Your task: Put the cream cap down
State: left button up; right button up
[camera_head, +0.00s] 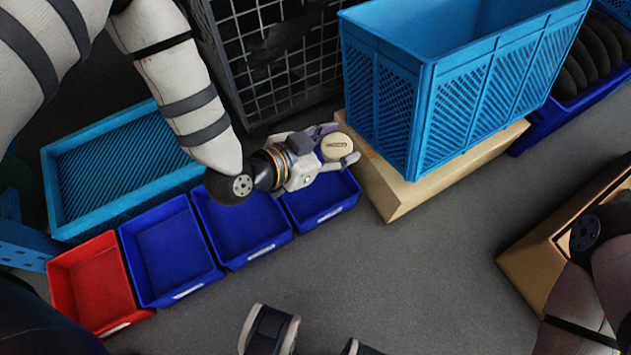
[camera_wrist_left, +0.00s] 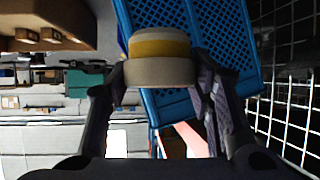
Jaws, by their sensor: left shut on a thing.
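The cream cap (camera_head: 336,147) is round with a small dark label on its face. My left gripper (camera_head: 338,148) is shut on it, with a finger on either side. In the head view they are above the rightmost blue bin (camera_head: 332,208), beside the cream box under the blue crate. In the left wrist view the cap (camera_wrist_left: 158,70) shows from the side, with a yellow band above a cream lower part, between the two fingers (camera_wrist_left: 160,85). My right arm shows at the right edge of the head view, but its gripper does not show clearly.
A tall blue crate (camera_head: 455,95) stands on a cream box (camera_head: 405,197). Blue bins (camera_head: 165,250) and a red bin (camera_head: 95,285) line up at left. A light blue tray (camera_head: 75,190) lies behind them. A wire cage (camera_head: 275,50) stands behind my gripper. Open grey floor (camera_head: 400,280) lies in front.

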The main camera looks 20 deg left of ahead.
pick_arm(q)
jog(key=s+d+f+m+g+h+b, duration=0.1)
jog(key=s+d+f+m+h+b, duration=0.2)
jog(key=f, duration=0.6)
jog(key=s+d+f+m+g+b, duration=0.1)
jog(key=s+d+f+g+b, duration=0.25)
jog(key=f, duration=0.55)
jog(key=w+a+f+t+b, duration=0.2)
jog(key=w+a+f+b, duration=0.6)
jog(key=w+f+b, duration=0.2)
notch_tip(320, 180, down, 2)
jog(key=shift+a+f+b, duration=0.2)
jog(key=shift+b, duration=0.25)
pick_arm(e)
jog(key=s+f+g, duration=0.1)
jog(key=s+f, duration=0.1)
jog(key=f, duration=0.5)
jog(key=s+f+g, duration=0.2)
jog(key=s+f, duration=0.1)
jog(key=f, duration=0.5)
jog(key=shift+s, duration=0.2)
pick_arm(q)
jog(key=shift+f, duration=0.1)
pick_arm(e)
jog(key=shift+f, duration=0.15)
pick_arm(q)
jog(key=shift+f+b, duration=0.4)
jog(key=shift+f, duration=0.15)
pick_arm(e)
jog(key=shift+f, duration=0.25)
